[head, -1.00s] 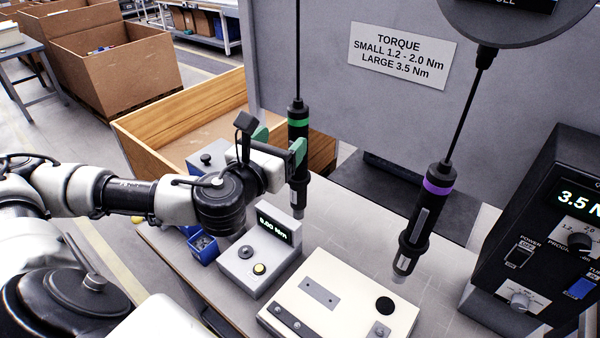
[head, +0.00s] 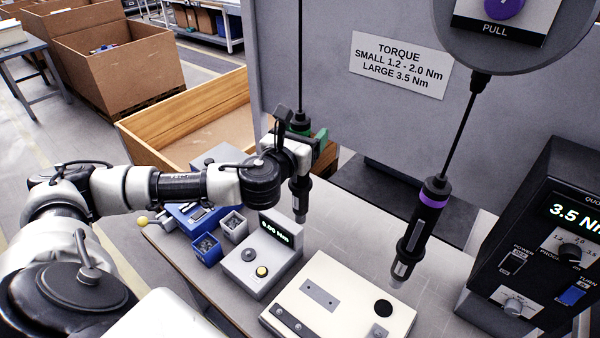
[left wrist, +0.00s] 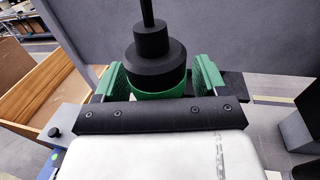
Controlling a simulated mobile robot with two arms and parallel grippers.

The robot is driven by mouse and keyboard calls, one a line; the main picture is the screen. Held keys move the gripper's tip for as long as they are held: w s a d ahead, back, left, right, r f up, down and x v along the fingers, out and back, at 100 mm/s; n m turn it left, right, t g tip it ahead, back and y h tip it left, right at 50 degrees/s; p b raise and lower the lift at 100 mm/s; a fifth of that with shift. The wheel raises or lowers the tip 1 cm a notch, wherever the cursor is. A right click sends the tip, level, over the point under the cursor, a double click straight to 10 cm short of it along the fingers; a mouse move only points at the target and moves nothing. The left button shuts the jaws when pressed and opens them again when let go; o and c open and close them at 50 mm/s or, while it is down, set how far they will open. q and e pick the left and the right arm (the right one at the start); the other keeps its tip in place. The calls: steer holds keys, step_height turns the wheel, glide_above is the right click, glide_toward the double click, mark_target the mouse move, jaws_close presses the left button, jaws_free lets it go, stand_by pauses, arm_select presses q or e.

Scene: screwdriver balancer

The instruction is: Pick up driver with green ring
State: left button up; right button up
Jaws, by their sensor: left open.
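The driver with the green ring (head: 300,190) hangs upright from its cable in front of the grey panel. In the head view my left gripper (head: 318,143) covers part of it, its ring mostly hidden. In the left wrist view the driver's black top (left wrist: 158,65) and green ring (left wrist: 160,90) are between the two green fingers of my left gripper (left wrist: 160,82). The fingers are open, one on each side of the driver. A second driver, with a purple ring (head: 434,196), hangs to the right. My right gripper does not show.
A torque display box (head: 262,255) and a cream fixture (head: 335,305) stand on the bench below. Blue and grey bins (head: 207,249) are at the left. A black controller (head: 545,240) stands at the right, and a wooden crate (head: 190,125) is behind.

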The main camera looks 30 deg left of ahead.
arm_select(q)
steer(key=c, duration=1.2)
jaws_close()
steer(key=shift+r, duration=0.1)
